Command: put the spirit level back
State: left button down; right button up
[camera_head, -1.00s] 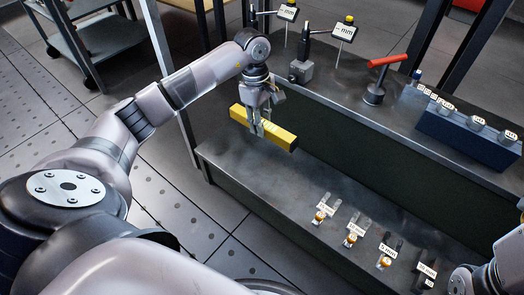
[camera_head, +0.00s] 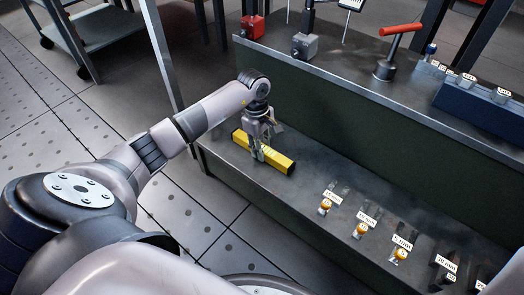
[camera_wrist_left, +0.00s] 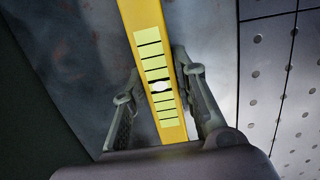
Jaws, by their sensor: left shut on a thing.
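The spirit level (camera_head: 278,163) is a long yellow bar, held at the left end of the lower bench shelf (camera_head: 300,205). My left gripper (camera_head: 257,155) is shut on it near its middle, from above. In the left wrist view the yellow level (camera_wrist_left: 150,45) runs between the two fingers of the left gripper (camera_wrist_left: 160,100), with its pale marked vial strip facing the camera. I cannot tell whether the level touches the shelf or hangs just above it. My right gripper does not show in the head view now.
Several small orange-capped items with mm labels (camera_head: 361,230) stand along the shelf to the right. A raised back ledge holds a red-handled tool (camera_head: 385,68), a grey block (camera_head: 304,46), a red block (camera_head: 252,27) and a blue rack (camera_head: 480,108). The shelf between level and labels is clear.

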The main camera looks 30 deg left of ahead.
pick_arm(q)
jog(key=shift+f, duration=0.1)
jog(key=shift+f, duration=0.15)
jog(key=c, duration=1.3)
grip_release()
